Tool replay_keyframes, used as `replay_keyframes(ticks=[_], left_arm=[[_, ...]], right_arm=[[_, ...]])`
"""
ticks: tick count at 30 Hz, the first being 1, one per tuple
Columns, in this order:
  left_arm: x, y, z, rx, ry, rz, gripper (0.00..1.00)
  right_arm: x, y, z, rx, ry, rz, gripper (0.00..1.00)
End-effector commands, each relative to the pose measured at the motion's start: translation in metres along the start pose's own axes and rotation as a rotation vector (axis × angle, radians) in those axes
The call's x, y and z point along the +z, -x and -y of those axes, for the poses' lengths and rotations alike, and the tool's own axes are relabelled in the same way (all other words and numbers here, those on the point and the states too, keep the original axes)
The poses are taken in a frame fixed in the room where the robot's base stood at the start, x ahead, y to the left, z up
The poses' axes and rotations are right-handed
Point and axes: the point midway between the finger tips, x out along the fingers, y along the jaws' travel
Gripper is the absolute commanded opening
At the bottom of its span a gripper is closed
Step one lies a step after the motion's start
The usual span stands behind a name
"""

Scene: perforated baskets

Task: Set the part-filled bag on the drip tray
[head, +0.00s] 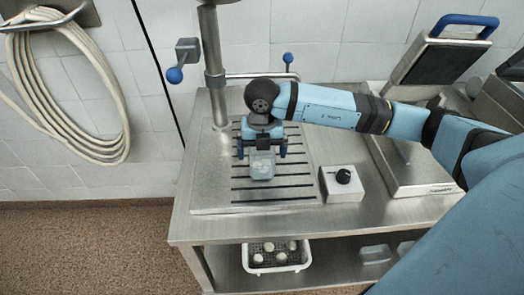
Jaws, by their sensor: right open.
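A small pale, translucent bag (262,168) is on the slotted metal drip tray (212,185), near its middle. My right gripper (262,151) is directly above and behind the bag. Its two blue-tipped fingers are spread apart, one to each side of the bag's upper end, and it is open. I cannot tell whether the fingers touch the bag. The gripper covers part of the tray's slots. My left gripper is not in view.
A metal post (211,60) with blue-knobbed levers stands at the tray's back left. A control box with a black knob (343,176) sits right of the tray. A white perforated basket (276,263) with several round items is on the lower shelf. A coiled hose (60,80) hangs left.

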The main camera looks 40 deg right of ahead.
Motion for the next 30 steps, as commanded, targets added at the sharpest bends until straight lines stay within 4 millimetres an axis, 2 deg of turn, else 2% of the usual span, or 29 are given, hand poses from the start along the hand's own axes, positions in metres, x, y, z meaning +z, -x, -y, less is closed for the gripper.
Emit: replay_keyframes(ticks=[9,15,21,30], left_arm=[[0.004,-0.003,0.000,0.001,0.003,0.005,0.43],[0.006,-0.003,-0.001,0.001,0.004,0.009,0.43],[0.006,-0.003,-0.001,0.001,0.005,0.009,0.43],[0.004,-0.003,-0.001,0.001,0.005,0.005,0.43]], right_arm=[[0.001,0.066,-0.001,0.005,0.001,0.005,1.00],[0.001,0.100,-0.001,0.004,0.000,0.003,1.00],[0.000,0.114,0.000,0.002,0.000,0.002,1.00],[0.000,0.115,0.000,0.001,0.000,0.001,1.00]])
